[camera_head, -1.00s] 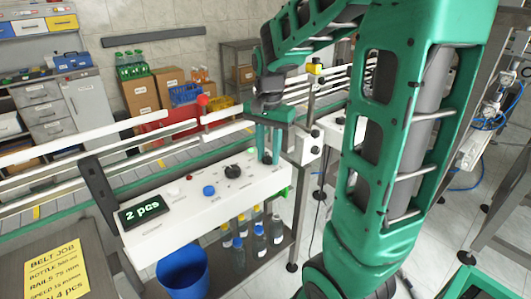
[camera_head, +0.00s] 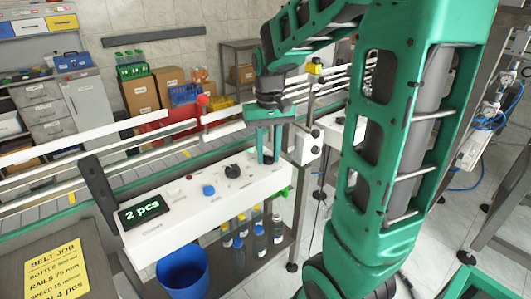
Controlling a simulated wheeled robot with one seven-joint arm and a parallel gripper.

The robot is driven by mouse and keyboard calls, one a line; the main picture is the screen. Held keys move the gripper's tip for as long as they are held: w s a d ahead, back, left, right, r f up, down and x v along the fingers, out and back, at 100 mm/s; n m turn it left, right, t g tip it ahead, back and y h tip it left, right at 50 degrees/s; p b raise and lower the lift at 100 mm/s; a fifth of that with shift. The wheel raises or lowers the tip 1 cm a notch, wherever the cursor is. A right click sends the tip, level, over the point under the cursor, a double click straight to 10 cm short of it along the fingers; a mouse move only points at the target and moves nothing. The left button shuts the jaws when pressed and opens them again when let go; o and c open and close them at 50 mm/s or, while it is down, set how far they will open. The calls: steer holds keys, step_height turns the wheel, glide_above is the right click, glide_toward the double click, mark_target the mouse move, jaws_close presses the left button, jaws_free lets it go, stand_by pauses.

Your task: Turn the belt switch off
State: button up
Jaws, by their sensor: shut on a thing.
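The white control panel (camera_head: 180,212) runs along the front of the conveyor. It has a display (camera_head: 142,211) reading "2 pcs", a blue button (camera_head: 208,190), a small red part (camera_head: 188,178) and a black knob (camera_head: 232,171). My gripper (camera_head: 266,158) points down at the panel's right end, right of the black knob. Its green fingers are shut on a small dark part there, seemingly the belt switch (camera_head: 268,160). The fingers hide most of it, so its position cannot be read.
Several bottles (camera_head: 258,240) stand on the shelf below, beside a blue bin (camera_head: 182,272). A yellow job card (camera_head: 57,270) lies at front left. My arm blocks much of the right side.

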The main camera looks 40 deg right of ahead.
steer(key=shift+w+r+n, duration=0.1)
steer(key=shift+w+n, duration=0.05)
steer(key=shift+n, duration=1.35)
steer(key=o, duration=1.1)
steer(key=shift+c, duration=0.2)
step_height(320, 180, up, 11)
steer(key=shift+f, duration=0.2)
steer(key=s+f+m, duration=0.2)
steer(key=s+f, duration=0.4)
steer(key=s, duration=0.4)
steer(key=s+f+m, duration=0.3)
steer(key=s+f, duration=0.3)
steer(key=s, duration=0.5)
steer(key=shift+a, duration=0.35)
